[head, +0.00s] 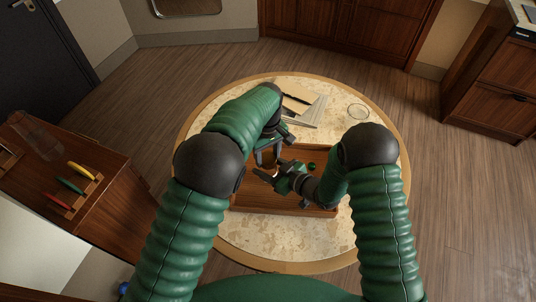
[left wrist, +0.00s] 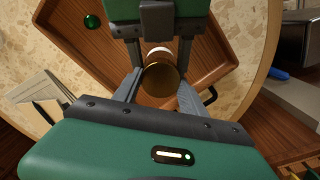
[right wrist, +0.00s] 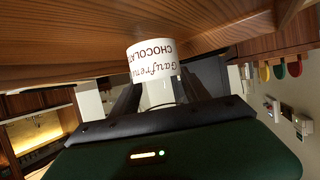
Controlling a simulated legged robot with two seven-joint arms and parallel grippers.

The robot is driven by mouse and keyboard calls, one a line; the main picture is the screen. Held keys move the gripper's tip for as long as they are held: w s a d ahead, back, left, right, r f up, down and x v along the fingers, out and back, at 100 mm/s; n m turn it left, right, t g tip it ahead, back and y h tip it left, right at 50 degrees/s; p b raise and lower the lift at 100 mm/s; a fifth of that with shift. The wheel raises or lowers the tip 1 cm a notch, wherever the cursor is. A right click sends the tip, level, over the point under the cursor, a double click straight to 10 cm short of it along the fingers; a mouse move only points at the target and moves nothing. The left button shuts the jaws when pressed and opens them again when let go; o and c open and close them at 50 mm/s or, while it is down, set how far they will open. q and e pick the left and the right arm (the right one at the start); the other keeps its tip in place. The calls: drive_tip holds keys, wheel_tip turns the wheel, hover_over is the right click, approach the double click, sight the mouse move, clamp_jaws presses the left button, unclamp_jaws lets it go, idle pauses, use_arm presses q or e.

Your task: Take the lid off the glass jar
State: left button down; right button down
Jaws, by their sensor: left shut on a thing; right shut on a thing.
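The glass jar (right wrist: 152,60) has a white label with upside-down lettering in the right wrist view. Its round brown-gold lid (left wrist: 160,80) shows from above in the left wrist view. My left gripper (left wrist: 160,84) is shut on the lid, a finger on each side. My right gripper (right wrist: 160,92) is shut on the jar, with clear glass showing between its fingers. Both the left (head: 267,160) and right (head: 270,176) grippers meet over the tray in the head view, mostly hiding the jar. Whether the lid still touches the jar's rim, I cannot tell.
A wooden tray (head: 275,202) with dark handles lies on the round stone-topped table (head: 275,236). A green ball (left wrist: 92,21) is inside the tray. Papers (head: 300,100) and a clear round dish (head: 358,111) are at the back. The table's front is clear.

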use_arm(q)
drive_tip(key=shift+w+d+r, duration=0.15)
drive_tip(key=shift+w+d, duration=0.05)
drive_tip(key=shift+w, duration=0.05)
use_arm(e)
drive_tip(key=shift+s+a, duration=0.25)
drive_tip(key=shift+a, duration=0.1)
use_arm(q)
drive_tip(key=c, duration=0.9)
unclamp_jaws()
drive_tip(key=shift+o, duration=1.3)
drive_tip(key=shift+s, duration=0.1)
use_arm(e)
drive_tip(key=shift+w+d, duration=0.1)
drive_tip(key=shift+d, duration=0.05)
use_arm(q)
drive_tip(key=shift+a, duration=0.1)
